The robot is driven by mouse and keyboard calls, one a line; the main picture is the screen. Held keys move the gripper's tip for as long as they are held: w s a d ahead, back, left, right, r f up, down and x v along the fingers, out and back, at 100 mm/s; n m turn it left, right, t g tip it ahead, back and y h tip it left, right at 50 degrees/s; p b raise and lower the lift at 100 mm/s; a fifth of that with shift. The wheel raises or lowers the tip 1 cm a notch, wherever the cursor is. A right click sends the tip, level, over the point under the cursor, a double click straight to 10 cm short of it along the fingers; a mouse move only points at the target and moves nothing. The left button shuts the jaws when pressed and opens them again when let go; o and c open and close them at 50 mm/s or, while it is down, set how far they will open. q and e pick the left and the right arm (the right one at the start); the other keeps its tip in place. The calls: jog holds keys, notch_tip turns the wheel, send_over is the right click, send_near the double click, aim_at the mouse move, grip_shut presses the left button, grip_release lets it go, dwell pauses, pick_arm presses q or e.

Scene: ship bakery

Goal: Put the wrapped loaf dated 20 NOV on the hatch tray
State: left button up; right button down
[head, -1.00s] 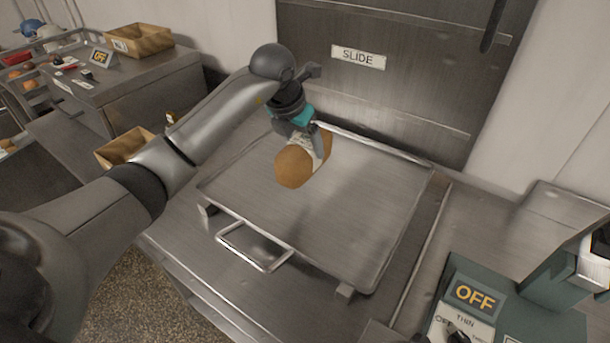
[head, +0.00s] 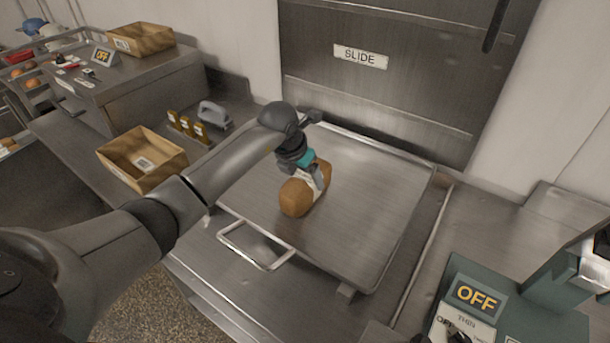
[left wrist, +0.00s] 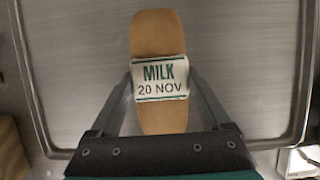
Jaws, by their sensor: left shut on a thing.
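The wrapped loaf (head: 297,198) is brown with a white band. In the left wrist view the label on the loaf (left wrist: 158,30) reads "MILK 20 NOV". My left gripper (head: 318,183) is shut on the loaf around its band, with one finger on each side (left wrist: 160,92). The loaf is over the middle-left part of the metal hatch tray (head: 370,215), low and close to its surface; I cannot tell whether it touches. The tray has a raised rim and a front handle, and lies before the door marked SLIDE. My right gripper is not in view.
The SLIDE door (head: 400,75) stands behind the tray. A green machine with an OFF sign (head: 476,296) is at the lower right. A cardboard box (head: 142,160), several small brown-yellow items (head: 187,127) and a grey-handled object (head: 215,115) are on the left counter. The tray's right side is clear.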

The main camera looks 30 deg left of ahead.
pick_arm(q)
jog(key=o, duration=1.4)
jog(key=shift+f, duration=0.1)
jog(key=v, duration=1.2)
jog(key=shift+p, duration=0.35)
